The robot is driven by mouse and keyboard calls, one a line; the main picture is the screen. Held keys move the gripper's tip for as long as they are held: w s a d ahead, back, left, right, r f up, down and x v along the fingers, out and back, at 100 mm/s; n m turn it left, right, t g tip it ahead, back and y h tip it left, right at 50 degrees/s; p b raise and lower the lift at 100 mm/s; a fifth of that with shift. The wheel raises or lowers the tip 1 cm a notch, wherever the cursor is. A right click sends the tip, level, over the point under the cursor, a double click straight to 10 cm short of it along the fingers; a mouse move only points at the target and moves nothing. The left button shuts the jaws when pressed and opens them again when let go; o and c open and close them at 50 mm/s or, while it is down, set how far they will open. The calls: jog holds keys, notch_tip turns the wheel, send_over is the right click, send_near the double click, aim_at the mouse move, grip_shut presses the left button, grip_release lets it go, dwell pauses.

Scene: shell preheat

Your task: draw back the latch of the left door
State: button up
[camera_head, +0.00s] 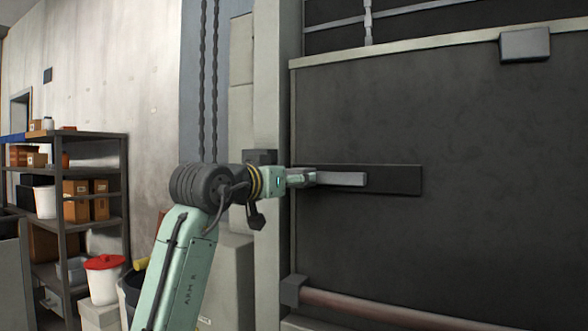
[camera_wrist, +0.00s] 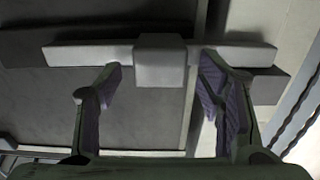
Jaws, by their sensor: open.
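The dark left door (camera_head: 450,230) fills the right of the head view. Its latch is a light grey bar (camera_head: 340,179) lying level on a dark backing plate (camera_head: 400,180) near the door's left edge. In the wrist view the bar (camera_wrist: 85,54) runs across the top, with a raised block (camera_wrist: 160,62) at its middle. My gripper (camera_head: 306,178) is at the bar's left part and hides some of it. In the wrist view my gripper (camera_wrist: 161,76) is open, one finger on each side of the block, with visible gaps. I cannot tell how deep the fingers reach.
A pale post (camera_head: 276,90) stands left of the door, with a dark bracket (camera_head: 260,157) beside my wrist. A rust-coloured bar (camera_head: 380,308) crosses low on the door. A shelf (camera_head: 70,225) with boxes and a red-lidded bucket (camera_head: 104,280) stand at left. Chains (camera_head: 209,80) hang behind my arm.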

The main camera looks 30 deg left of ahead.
jog(key=shift+w, duration=0.95)
jog(key=shift+c, duration=0.2)
grip_shut()
